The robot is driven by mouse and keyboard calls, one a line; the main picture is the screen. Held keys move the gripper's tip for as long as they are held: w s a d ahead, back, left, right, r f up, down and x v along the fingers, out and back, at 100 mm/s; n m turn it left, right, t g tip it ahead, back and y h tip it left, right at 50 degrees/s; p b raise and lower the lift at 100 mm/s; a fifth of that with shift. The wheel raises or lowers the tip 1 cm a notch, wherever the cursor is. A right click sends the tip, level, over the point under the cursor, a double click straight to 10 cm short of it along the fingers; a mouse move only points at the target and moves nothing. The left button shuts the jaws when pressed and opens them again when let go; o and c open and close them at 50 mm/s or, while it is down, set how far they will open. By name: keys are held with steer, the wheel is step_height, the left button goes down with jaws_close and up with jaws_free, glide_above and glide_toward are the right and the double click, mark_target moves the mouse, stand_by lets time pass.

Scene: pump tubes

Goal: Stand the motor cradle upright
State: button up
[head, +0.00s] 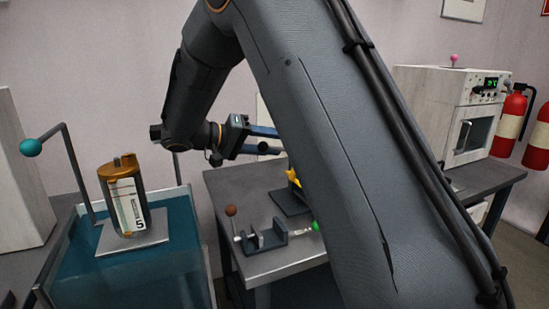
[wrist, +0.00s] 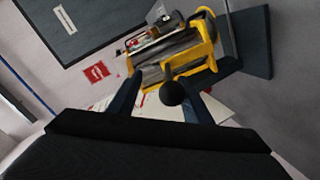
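The motor cradle (wrist: 205,50) is a yellow frame around grey cylindrical parts, seen ahead of my fingers in the wrist view. In the head view only a small yellow part of it (head: 292,177) shows beside my arm, which hides the rest. A round black knob (wrist: 172,93) is in front of the cradle, between my fingers. My gripper (wrist: 170,92) is open, its two dark blue fingers spread with a gap on each side of the knob. In the head view the gripper (head: 268,141) is level above the table, pointing right. The cradle's exact tilt is unclear.
The grey table (head: 235,190) carries a dark plate (head: 290,203) by the cradle and a small clamp fixture (head: 262,238) with brown and green knobs. A blue tank (head: 130,275) with a copper-coloured canister (head: 126,195) stands left. A white oven-like unit (head: 430,105) stands right.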

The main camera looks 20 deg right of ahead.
steer(key=shift+r, duration=2.5)
steer(key=r+p+v, duration=0.1)
steer(key=v, duration=0.8)
steer(key=shift+d+r+p, duration=0.2)
steer(key=shift+p, duration=0.2)
